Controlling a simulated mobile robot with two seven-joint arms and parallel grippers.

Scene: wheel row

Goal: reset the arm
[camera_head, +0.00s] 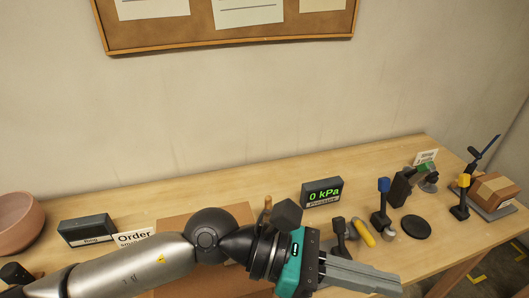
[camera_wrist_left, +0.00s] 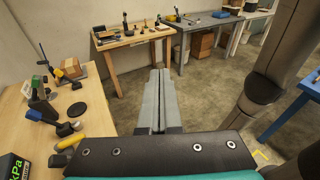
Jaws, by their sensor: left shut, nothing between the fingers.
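My left gripper (camera_head: 362,274) reaches in from the left across the front of the wooden table in the head view. Its two grey fingers lie together, pointing right, with nothing between them. In the left wrist view the shut fingers (camera_wrist_left: 157,100) point away over the floor, to the right of the table. The arm hides part of the table's front and a brown board beneath it. My right gripper is in neither view.
The table (camera_head: 270,188) holds a pressure display (camera_head: 322,192), a Ring box (camera_head: 86,229), a bowl (camera_head: 18,221), a yellow-handled tool (camera_head: 364,233), a black disc (camera_head: 416,227) and a cardboard box (camera_head: 493,188). Other benches (camera_wrist_left: 135,40) stand beyond open floor in the wrist view.

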